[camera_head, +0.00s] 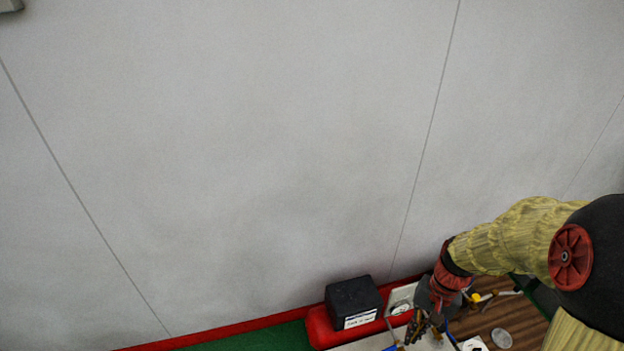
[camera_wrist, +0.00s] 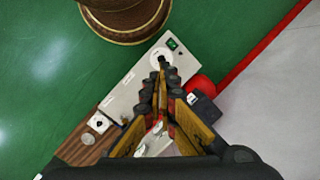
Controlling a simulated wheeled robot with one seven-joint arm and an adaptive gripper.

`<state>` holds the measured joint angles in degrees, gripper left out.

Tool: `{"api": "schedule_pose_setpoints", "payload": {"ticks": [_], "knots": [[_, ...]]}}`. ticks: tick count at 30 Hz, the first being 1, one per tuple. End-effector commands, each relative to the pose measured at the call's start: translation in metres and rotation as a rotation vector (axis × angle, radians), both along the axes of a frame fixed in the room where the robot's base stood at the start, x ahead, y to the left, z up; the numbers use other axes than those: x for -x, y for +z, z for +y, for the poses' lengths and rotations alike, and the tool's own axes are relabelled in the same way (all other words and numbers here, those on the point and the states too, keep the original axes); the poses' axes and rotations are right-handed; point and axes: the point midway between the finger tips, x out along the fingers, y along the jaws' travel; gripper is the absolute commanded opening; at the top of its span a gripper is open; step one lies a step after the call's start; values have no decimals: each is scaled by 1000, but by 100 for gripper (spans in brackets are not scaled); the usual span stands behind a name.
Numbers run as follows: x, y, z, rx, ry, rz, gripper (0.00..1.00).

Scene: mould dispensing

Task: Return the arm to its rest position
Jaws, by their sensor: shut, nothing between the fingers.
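My arm, in a yellow sleeve, comes in from the right edge of the head view and reaches down to the bottom. My gripper (camera_head: 414,332) is at the lower right there, partly cut off by the bottom edge. In the wrist view my gripper (camera_wrist: 161,70) points up the picture with its fingers together and nothing between them. Its tips overlap a round white part (camera_wrist: 160,51) on a pale panel (camera_wrist: 122,97); I cannot tell the gap between them.
A black box (camera_head: 352,296) with a white label stands on a red base beside my gripper. A wood-grain surface (camera_head: 524,312) at right holds small items and a clear round dish (camera_head: 501,338). A brown round object (camera_wrist: 128,36) stands on the green surface (camera_wrist: 45,60). A grey expanse fills most of the head view.

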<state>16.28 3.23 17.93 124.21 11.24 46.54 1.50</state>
Motion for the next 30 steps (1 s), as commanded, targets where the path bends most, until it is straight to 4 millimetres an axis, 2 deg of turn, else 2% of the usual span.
{"api": "schedule_pose_setpoints", "payload": {"ticks": [1, 6, 18, 24, 27, 30], "knots": [[5, 22, 3, 19, 41, -32, 0], [26, 80, 12, 85, 160, -128, 0], [69, 194, 36, 237, 346, -443, 0], [77, 244, 51, 266, 385, -613, 0], [79, 256, 56, 270, 399, -658, 0], [80, 261, 60, 268, 411, -676, 0]]}}
